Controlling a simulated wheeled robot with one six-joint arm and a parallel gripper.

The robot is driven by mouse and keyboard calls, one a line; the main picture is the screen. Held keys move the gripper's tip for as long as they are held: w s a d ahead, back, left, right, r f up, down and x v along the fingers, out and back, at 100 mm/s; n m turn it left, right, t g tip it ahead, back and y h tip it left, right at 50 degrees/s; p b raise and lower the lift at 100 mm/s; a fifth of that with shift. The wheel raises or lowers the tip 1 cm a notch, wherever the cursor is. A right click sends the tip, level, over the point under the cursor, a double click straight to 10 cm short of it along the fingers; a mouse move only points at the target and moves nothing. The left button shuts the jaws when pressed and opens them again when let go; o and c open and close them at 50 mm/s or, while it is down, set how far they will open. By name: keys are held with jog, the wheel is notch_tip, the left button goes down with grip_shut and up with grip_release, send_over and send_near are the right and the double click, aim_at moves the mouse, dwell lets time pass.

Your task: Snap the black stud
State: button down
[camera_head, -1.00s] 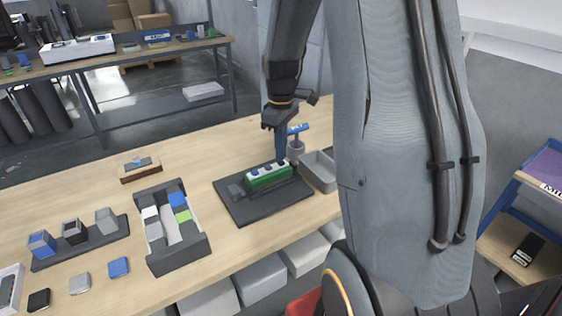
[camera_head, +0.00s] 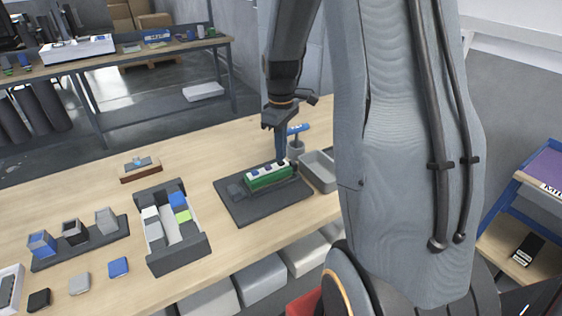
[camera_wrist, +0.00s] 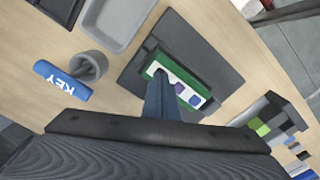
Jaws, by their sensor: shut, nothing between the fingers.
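A green block with a white top (camera_head: 268,177) sits on a dark mat (camera_head: 240,208) on the wooden table. Blue-purple squares show on its white top in the wrist view (camera_wrist: 181,88). My gripper (camera_head: 283,160) is shut and empty, pointing down with its tips at the block's far right end. In the wrist view my gripper (camera_wrist: 158,78) covers part of the block near one end. I cannot make out the black stud clearly; the fingertips hide that spot, and I cannot tell whether they touch it.
A grey tray (camera_head: 318,168) and a grey cup (camera_wrist: 90,66) with a blue KEY-marked handle (camera_wrist: 62,80) stand close by the mat. A dark-ended holder with coloured blocks (camera_head: 180,257) stands left of it.

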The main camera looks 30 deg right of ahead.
jog(key=shift+f+b, duration=0.3)
jog(key=shift+f, duration=0.35)
jog(key=shift+f+p, duration=0.2)
jog(key=shift+p, duration=0.2)
dwell(1.5)
jog(key=shift+r, duration=0.1)
dwell(0.4)
notch_tip(320, 180, up, 8)
jog(key=p, duration=0.6)
jog(key=shift+r, duration=0.15)
dwell(2.0)
